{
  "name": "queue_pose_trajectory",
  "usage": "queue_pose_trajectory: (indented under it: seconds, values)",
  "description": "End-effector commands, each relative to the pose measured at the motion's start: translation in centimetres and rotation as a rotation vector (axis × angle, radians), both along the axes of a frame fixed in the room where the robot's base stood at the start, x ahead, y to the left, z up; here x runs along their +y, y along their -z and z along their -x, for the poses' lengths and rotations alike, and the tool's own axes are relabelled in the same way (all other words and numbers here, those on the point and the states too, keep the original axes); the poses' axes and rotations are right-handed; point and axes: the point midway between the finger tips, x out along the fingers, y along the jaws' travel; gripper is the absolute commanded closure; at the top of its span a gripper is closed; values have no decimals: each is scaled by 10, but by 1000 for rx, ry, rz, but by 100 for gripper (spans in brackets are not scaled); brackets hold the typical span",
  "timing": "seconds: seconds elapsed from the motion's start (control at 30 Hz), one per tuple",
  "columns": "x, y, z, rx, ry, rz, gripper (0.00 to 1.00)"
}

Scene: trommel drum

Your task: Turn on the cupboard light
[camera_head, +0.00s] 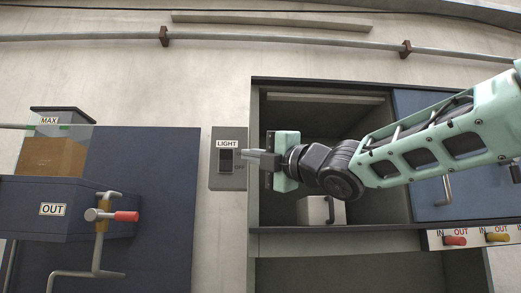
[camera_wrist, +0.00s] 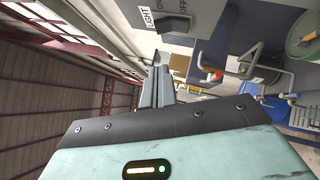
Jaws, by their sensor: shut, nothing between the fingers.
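The light switch is a dark rocker (camera_head: 226,161) on a grey plate (camera_head: 215,178) under a white LIGHT label, left of the open cupboard. It also shows in the wrist view (camera_wrist: 175,24), with ON and OFF marked beside it. Which way the rocker is tipped is too small to tell. My gripper (camera_head: 244,155) is shut and empty, its tips pointing left over the plate's right side in the head view. In the wrist view the fingertips (camera_wrist: 157,70) show a gap to the rocker. The open cupboard (camera_head: 300,125) has a dim interior with a pale strip (camera_head: 325,98) at its top.
A small white box with a handle (camera_head: 312,211) stands in the cupboard. A blue door (camera_head: 425,108) is at right, partly behind my arm. Left are a blue panel (camera_head: 150,190), an OUT box (camera_head: 25,195) and a red-handled valve (camera_head: 125,216). Bare wall lies above the switch.

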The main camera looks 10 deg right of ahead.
Motion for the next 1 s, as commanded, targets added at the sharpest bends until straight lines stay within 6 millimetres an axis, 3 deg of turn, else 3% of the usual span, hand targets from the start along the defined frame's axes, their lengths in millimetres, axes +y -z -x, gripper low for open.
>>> queue_pose_trajectory:
  seconds: [0.27, 0.6, 1.0]
  values:
    - [41, -21, -40, 4, -2, 0, 100]
    - [36, -33, -70, 1, -1, -1, 100]
    - [36, -32, -73, 1, -1, -1, 100]
